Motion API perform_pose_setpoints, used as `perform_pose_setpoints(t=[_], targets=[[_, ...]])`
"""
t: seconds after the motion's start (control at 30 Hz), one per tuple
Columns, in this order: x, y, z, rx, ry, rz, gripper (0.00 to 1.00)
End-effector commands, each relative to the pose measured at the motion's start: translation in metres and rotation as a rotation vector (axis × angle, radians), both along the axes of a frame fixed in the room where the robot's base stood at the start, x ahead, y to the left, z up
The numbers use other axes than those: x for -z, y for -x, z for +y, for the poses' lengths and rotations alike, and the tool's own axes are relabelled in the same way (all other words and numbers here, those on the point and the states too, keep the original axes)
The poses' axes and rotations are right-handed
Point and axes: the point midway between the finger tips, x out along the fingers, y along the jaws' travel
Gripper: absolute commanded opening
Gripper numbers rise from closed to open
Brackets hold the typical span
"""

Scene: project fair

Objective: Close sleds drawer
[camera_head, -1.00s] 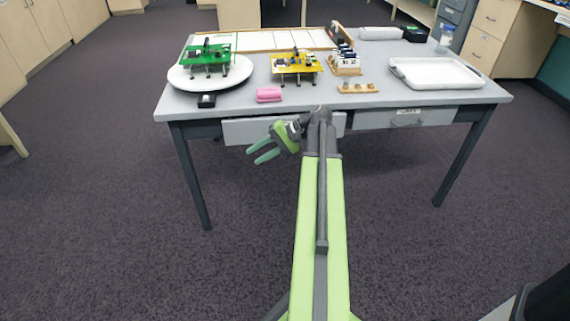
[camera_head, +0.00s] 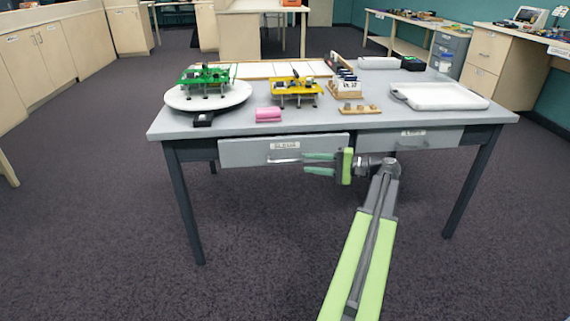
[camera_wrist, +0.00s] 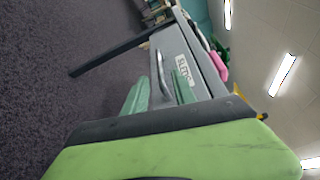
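The sleds drawer (camera_head: 240,153) is the left grey drawer under the table top, with a label and a bar handle (camera_head: 284,160). Its front looks a little forward of the right drawer's front; how far it is out is hard to tell. My gripper (camera_head: 304,163) is open and empty, with its green fingers pointing left at the handle's right end. In the wrist view, the handle (camera_wrist: 160,70) lies ahead between the spread fingertips (camera_wrist: 161,79), beside the label (camera_wrist: 183,66). Whether the fingers touch it cannot be told.
The right drawer (camera_head: 430,139) is next to it. On the table (camera_head: 200,130) stand a white turntable (camera_head: 240,98) with a green board, a yellow board (camera_head: 297,90), a pink block (camera_head: 268,114) and a white tray (camera_head: 440,97). The floor in front is clear.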

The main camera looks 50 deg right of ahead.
Motion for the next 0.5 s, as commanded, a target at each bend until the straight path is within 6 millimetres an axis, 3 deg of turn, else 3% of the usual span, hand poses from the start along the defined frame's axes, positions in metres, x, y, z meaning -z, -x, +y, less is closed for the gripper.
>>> perform_pose_setpoints(t=[0.2, 0.5], targets=[[0.005, -0.048, 0.026, -0.002, 0.000, 0.001, 0.32], [0.008, -0.080, 0.042, 0.000, 0.000, 0.001, 0.32]])
